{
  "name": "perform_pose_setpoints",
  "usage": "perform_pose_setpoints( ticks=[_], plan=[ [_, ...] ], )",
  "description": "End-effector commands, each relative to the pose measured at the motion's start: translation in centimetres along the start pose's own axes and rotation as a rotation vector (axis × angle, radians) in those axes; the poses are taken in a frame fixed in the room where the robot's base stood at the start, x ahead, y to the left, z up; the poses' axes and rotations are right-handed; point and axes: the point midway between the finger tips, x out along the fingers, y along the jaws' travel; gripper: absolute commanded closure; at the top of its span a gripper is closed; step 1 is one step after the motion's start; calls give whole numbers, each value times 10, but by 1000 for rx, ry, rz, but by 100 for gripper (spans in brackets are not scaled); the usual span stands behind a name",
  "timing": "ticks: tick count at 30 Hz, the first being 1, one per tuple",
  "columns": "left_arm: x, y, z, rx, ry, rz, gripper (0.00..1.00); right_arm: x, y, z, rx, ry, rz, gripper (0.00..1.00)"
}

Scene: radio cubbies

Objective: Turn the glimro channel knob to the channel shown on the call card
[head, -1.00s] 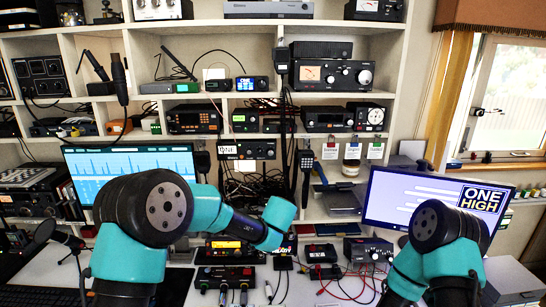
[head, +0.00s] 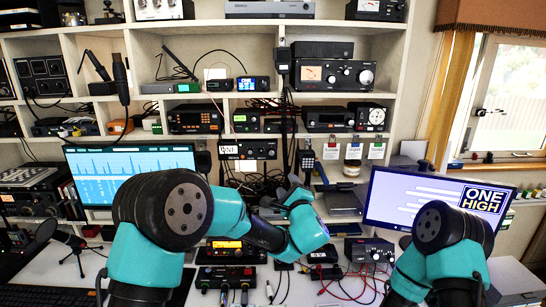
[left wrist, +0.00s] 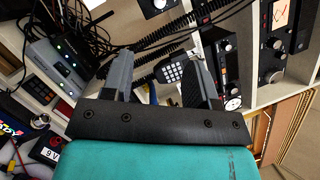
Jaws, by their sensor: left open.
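My left gripper (head: 294,186) is in front of the shelves in the head view, above the bench and partly hidden by its own wrist. In the left wrist view its two fingers (left wrist: 160,60) stand apart with nothing held between them. A keypad handset on a coiled cord (left wrist: 170,73) shows beyond the fingers. A black unit with a white lettered card (head: 229,150) sits on the middle shelf, left of the gripper. I cannot tell which knob is the glimro channel knob, nor read a channel on a call card. My right gripper is out of view.
Radios with knobs (head: 332,75) fill the shelves. A meter box (head: 369,250) with red leads stands on the bench. Cables hang around the middle cubby.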

Motion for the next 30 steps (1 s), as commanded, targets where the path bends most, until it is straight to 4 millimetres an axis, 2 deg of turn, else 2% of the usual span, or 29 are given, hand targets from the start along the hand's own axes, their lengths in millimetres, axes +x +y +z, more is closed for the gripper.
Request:
perform_pose_setpoints(
  ticks=[8, 30],
  plan=[
    [20, 1, 0, -1, -2, 2, 46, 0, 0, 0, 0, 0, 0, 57],
    [137, 1, 0, -1, -2, 2, 46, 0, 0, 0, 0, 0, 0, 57]
  ],
)
